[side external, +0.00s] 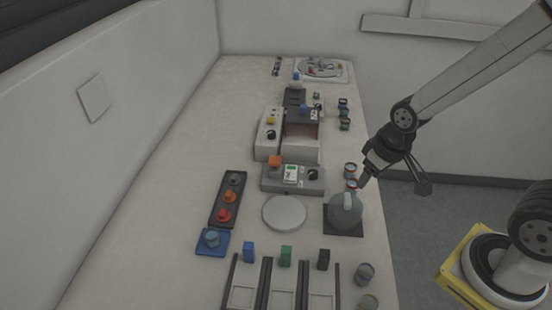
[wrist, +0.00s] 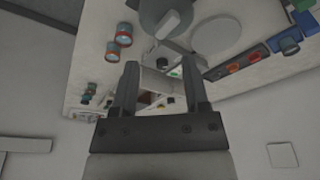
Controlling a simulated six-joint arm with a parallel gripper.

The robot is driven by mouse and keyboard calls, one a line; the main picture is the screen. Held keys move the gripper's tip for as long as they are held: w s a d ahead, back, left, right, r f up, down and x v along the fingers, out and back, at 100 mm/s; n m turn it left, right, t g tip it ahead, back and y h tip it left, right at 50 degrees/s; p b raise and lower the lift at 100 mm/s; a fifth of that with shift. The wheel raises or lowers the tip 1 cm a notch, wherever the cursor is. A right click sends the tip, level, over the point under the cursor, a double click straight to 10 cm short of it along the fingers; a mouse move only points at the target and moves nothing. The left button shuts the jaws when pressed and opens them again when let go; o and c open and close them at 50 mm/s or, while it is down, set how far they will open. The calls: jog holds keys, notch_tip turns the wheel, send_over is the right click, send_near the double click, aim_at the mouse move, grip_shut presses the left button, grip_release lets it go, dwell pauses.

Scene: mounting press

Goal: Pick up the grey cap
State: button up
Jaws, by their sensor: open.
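The small dark grey cap (side external: 234,180) sits at the far end of a long black tray (side external: 217,205). An orange cap (side external: 229,196) and a red cap (side external: 223,215) are in the same tray. My gripper (side external: 364,182) is open and empty, well to the right of the tray, over the table's right side near the grey domed vessel. In the wrist view, my open gripper (wrist: 161,66) shows two separated fingers with nothing held. The tray's red cap (wrist: 254,57) shows at the right there; I cannot make out the grey cap in that view.
A grey domed vessel (side external: 345,214) stands on a black mat below my gripper. A blue tray (side external: 207,248), round disc (side external: 284,213), control box (side external: 306,185) and press (side external: 301,145) are around the table. The table's left side is clear.

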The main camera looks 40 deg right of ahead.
jog(key=w+a+f+m+y, duration=0.1)
jog(key=w+a+m, duration=0.1)
jog(key=w+m, duration=0.5)
jog(key=w+a+f+m, duration=0.1)
jog(key=w+a+m, duration=0.2)
jog(key=w+m, duration=0.45)
jog(key=m+y, duration=0.2)
jog(key=m, duration=0.9)
send_near(236, 177)
jog(key=s, duration=0.1)
jog(key=shift+w+a+f+m+t, duration=0.15)
jog(key=shift+w+f+m+t, duration=0.25)
jog(key=shift+f+m, duration=0.3)
jog(key=shift+x, duration=1.3)
jog(key=shift+x, duration=2.6)
grip_shut()
